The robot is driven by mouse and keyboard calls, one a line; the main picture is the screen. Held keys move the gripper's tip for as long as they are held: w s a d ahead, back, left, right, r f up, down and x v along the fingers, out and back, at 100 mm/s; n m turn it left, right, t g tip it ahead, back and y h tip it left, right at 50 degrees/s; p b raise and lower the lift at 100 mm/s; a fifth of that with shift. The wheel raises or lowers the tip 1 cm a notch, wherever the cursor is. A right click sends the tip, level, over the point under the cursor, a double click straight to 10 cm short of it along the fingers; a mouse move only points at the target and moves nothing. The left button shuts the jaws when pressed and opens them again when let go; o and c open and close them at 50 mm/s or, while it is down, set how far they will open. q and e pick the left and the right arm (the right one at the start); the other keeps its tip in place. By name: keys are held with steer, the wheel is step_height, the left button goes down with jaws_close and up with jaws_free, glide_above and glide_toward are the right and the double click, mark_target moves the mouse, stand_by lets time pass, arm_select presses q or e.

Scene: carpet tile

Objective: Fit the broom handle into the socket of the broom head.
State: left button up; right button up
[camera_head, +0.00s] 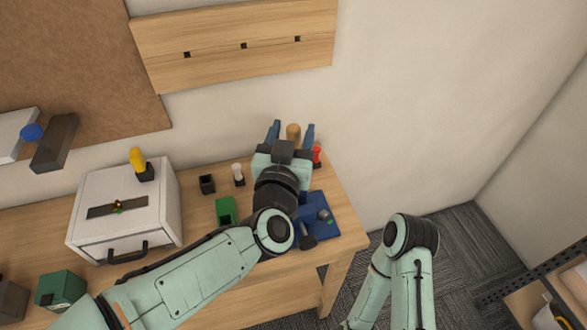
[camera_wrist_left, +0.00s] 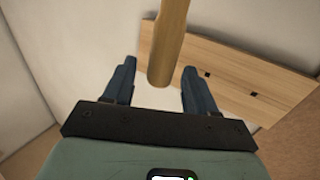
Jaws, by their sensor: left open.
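The broom handle (camera_wrist_left: 168,45) is a plain round wooden rod in the left wrist view. It comes down from the top edge, and its blunt end lies between my left gripper's fingers, with a visible gap to each. In the head view, a short wooden piece of it (camera_head: 293,131) shows between the blue fingers. My left gripper (camera_head: 291,127) is open over the far right part of the workbench; its open fingers also show in the left wrist view (camera_wrist_left: 159,66). I cannot pick out the broom head or its socket. My right gripper is out of view.
The wooden workbench (camera_head: 190,279) carries a white box (camera_head: 95,190), a green block (camera_head: 226,211), a dark cup (camera_head: 207,184), a blue device (camera_head: 322,221) and a red item (camera_head: 317,155). A wooden wall panel (camera_head: 240,65) hangs behind.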

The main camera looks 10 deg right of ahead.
arm_select(q)
steer(key=shift+w+d, duration=0.3)
steer(key=shift+w, duration=0.3)
jaws_close()
